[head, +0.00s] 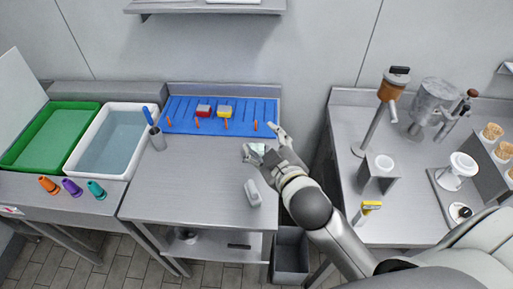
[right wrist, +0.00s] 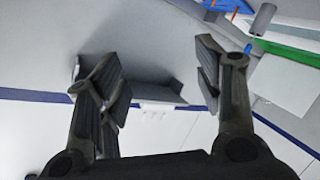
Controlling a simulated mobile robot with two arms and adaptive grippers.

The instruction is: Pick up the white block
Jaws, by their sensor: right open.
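A small whitish block (head: 253,192) lies on the steel table (head: 190,195) near its right edge in the head view. My right gripper (head: 262,145) is open above the table's right side, farther back than this block. A pale patch shows at its fingers in the head view; I cannot tell whether it is a separate thing. In the right wrist view the open fingers (right wrist: 160,85) are wide apart, and I make out no block held between them. My left gripper is not in view.
A blue mat (head: 183,106) at the back holds a red-and-white item (head: 204,110) and a yellow-and-white item (head: 225,112). A grey cup (head: 158,139) with a blue-handled tool stands left. A white basin (head: 128,165) and green tray (head: 18,158) are farther left. The table's middle is clear.

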